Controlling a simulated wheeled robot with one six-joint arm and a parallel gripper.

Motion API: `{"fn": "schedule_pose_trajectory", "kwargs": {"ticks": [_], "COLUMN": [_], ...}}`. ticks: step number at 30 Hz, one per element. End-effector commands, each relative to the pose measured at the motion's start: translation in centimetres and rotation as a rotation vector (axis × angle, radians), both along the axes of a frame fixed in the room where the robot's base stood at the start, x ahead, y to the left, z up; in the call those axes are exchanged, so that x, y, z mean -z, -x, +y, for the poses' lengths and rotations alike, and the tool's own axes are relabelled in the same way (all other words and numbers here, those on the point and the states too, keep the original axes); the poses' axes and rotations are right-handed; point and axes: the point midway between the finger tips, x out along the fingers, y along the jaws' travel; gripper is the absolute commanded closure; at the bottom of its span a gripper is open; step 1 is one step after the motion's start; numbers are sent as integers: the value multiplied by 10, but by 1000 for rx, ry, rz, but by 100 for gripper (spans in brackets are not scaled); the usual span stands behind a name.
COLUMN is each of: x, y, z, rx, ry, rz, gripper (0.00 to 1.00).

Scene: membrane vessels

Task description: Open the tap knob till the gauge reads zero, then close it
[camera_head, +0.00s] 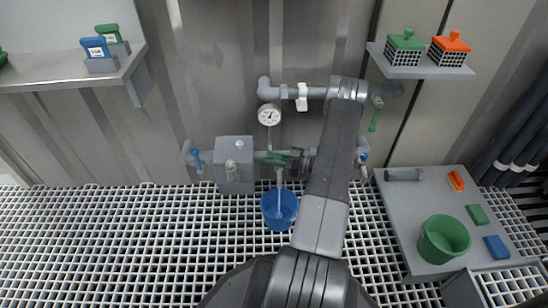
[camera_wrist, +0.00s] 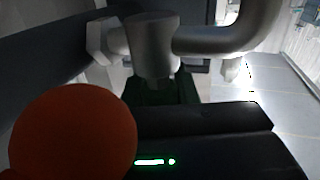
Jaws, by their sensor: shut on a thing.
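The round white gauge (camera_head: 268,115) is on the pipework left of my arm in the head view; its dial is too small to read. Below it, a green tap knob (camera_head: 272,157) shows on the line beside a grey box. My dark gripper (camera_head: 293,160) is at this knob, shut on it and partly hidden by my arm. In the wrist view, dark green shows (camera_wrist: 150,92) beyond the black gripper body, under a grey pipe fitting. The fingertips are hard to make out there.
A blue bucket (camera_head: 280,208) stands below the tap, with a thin pale vertical line above it. The grey box (camera_head: 235,165) is close on the left. A green lever (camera_head: 375,117) hangs at right. A large orange-red rounded thing (camera_wrist: 72,135) fills the wrist view's lower left.

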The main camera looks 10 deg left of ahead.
Motion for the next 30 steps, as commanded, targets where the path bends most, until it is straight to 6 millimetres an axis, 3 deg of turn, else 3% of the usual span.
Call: {"fn": "schedule_pose_trajectory", "kwargs": {"ticks": [10,24,25,28,30], "x": [1,1,1,0,0], "y": [3,3,3,3,3], "z": [0,0,0,0,0], "rx": [-118,-132,-132,-132,-132], "ry": [-1,-1,-1,-1,-1], "rz": [1,2,2,2,1], "gripper": [96,96,71,52,52]}}
